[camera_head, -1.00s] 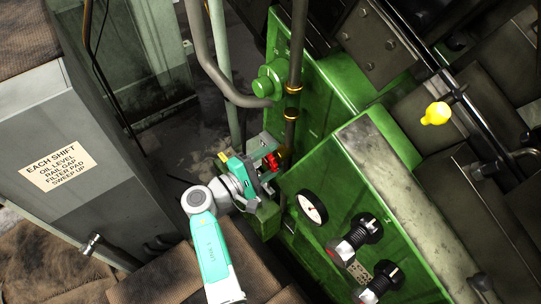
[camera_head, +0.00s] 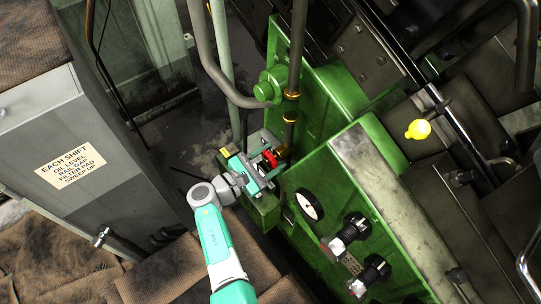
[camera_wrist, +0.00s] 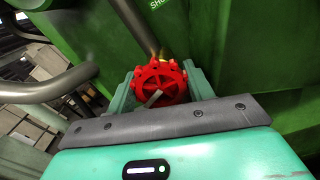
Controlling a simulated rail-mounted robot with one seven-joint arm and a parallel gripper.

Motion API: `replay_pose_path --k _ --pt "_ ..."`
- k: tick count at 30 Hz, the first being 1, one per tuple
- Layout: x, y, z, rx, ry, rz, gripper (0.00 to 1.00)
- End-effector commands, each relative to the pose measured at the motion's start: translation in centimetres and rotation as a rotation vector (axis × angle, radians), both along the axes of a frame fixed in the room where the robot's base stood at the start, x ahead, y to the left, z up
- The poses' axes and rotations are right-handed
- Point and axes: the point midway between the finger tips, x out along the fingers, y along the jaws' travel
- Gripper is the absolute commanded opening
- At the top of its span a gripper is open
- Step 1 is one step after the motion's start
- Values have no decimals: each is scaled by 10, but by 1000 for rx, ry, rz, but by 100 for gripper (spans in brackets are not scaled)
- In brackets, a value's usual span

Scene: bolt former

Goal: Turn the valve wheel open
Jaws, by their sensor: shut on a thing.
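The red valve wheel (camera_head: 270,158) sits on a pipe at the green machine's near end in the head view. It faces the camera in the wrist view (camera_wrist: 160,77), with its lobed rim showing and its lower part hidden by my gripper's body. My gripper (camera_head: 266,167) is at the wheel. In the wrist view its two teal fingers (camera_wrist: 159,92) stand on the left and right sides of the rim, shut on the wheel. The exact contact points are too small to see.
The green machine (camera_head: 348,195) rises right beside the wheel, with a gauge (camera_head: 309,204) and black knobs. A grey pipe (camera_head: 212,65) bends close above. A grey cabinet (camera_head: 60,115) with a label (camera_head: 71,164) stands left. A yellow knob (camera_head: 418,130) is at the right.

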Motion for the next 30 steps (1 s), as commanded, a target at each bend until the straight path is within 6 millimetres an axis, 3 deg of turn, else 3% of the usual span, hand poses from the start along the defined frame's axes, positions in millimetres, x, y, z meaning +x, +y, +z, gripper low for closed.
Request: replay_pose_path --k 25,26,30 --pt "0 0 0 -73 90 1 29" --pt "0 1 0 -73 90 1 58" --pt "0 0 0 -73 90 1 61"
